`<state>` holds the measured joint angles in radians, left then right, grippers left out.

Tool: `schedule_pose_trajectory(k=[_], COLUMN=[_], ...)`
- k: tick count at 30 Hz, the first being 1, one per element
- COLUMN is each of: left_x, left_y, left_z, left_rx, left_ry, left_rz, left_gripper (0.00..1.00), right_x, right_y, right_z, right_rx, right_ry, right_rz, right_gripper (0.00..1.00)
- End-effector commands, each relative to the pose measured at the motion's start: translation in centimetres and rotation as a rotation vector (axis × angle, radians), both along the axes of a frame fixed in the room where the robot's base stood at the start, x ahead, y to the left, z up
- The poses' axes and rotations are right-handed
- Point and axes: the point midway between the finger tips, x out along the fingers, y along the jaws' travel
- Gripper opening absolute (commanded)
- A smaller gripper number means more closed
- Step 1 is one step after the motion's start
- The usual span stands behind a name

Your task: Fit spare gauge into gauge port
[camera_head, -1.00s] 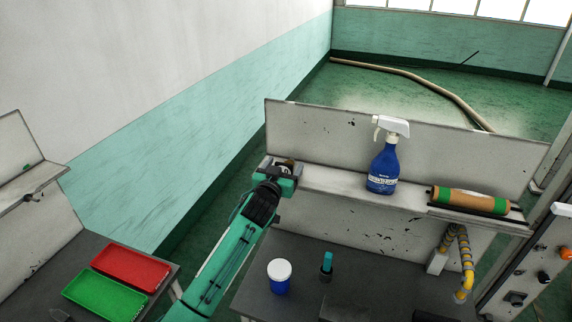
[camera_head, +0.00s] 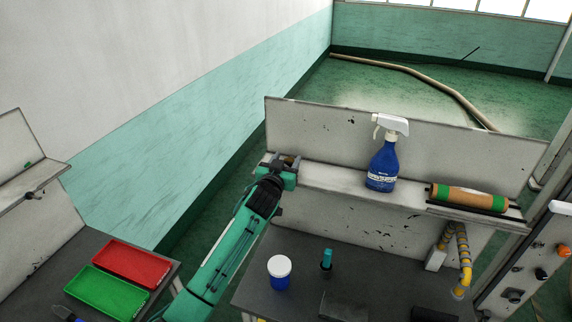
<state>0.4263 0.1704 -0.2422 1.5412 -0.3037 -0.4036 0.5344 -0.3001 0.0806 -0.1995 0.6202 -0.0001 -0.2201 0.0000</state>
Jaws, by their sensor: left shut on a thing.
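My left gripper (camera_head: 286,163) is at the left end of the white ledge (camera_head: 325,180), against its upright back panel. It is shut on a small, dark brownish thing, mostly hidden by the jaws. I cannot tell from this view whether it is the spare gauge. No gauge port can be made out; the gripper may hide it. My right gripper is not in view.
On the ledge stand a blue spray bottle (camera_head: 383,165) and a green-ended roll (camera_head: 468,199). Below, a white-lidded blue jar (camera_head: 279,272) and a teal-topped item (camera_head: 326,260) stand on the dark bench. Red (camera_head: 132,262) and green (camera_head: 105,290) trays lie left.

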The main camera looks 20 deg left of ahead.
Motion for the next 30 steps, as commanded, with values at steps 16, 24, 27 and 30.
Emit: schedule_pose_trajectory(k=[16,24,27,30], left_x=[0.0,0.0,0.0,0.0], left_y=[0.0,0.0,0.0,0.0], left_z=[8.7,15.8,17.5,18.7], left_rx=[0.001,0.0,0.0,0.0], left_ry=[-0.011,-0.007,-0.005,-0.003], left_rz=[-0.001,-0.001,-0.001,0.0], left_gripper=[0.26,0.26,0.26,0.26], right_x=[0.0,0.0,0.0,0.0], right_y=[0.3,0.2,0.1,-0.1], right_z=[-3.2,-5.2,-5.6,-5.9], right_rx=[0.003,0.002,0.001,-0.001], right_ry=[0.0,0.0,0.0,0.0], right_rz=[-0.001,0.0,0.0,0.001], right_gripper=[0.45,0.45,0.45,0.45])
